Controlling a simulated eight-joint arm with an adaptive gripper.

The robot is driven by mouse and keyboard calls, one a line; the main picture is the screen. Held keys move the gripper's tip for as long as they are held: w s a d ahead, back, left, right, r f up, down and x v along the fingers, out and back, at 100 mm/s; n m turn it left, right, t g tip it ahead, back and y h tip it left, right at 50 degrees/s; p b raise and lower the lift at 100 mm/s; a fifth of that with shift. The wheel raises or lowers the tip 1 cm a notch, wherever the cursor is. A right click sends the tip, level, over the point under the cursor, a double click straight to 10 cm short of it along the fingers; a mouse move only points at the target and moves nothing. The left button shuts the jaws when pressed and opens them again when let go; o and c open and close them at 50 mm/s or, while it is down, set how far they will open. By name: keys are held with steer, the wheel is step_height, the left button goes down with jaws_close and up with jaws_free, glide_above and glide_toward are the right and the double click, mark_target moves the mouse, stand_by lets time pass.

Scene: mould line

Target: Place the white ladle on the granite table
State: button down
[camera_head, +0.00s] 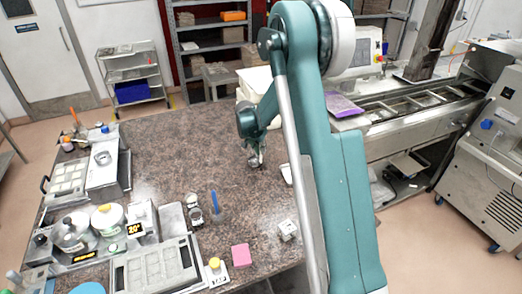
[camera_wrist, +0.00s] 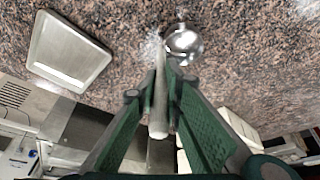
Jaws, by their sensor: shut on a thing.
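My gripper (camera_wrist: 160,88) has its two green fingers closed around a pale, whitish handle, which I take to be the white ladle (camera_wrist: 158,122). The handle runs lengthwise between the fingers, its rounded end toward the camera. A shiny round metal bowl (camera_wrist: 184,43) shows just beyond the fingertips; I cannot tell for sure whether it joins the handle. In the head view my gripper (camera_head: 256,158) points down over the speckled brown granite table (camera_head: 165,140), near its right part. The gap between ladle and tabletop is unclear.
A pale shallow tray (camera_wrist: 68,52) lies on the table beside my gripper. A blue upright item (camera_head: 214,200), pink block (camera_head: 241,255) and small white block (camera_head: 287,230) stand nearer the front. Containers and trays crowd the left side. The table's back middle is clear.

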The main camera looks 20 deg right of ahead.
steer(key=shift+f, duration=0.15)
steer(key=c, duration=2.5)
jaws_free()
steer(key=shift+o, duration=0.2)
steer(key=shift+r, duration=0.2)
steer(key=v, duration=1.2)
steer(key=shift+w, duration=0.1)
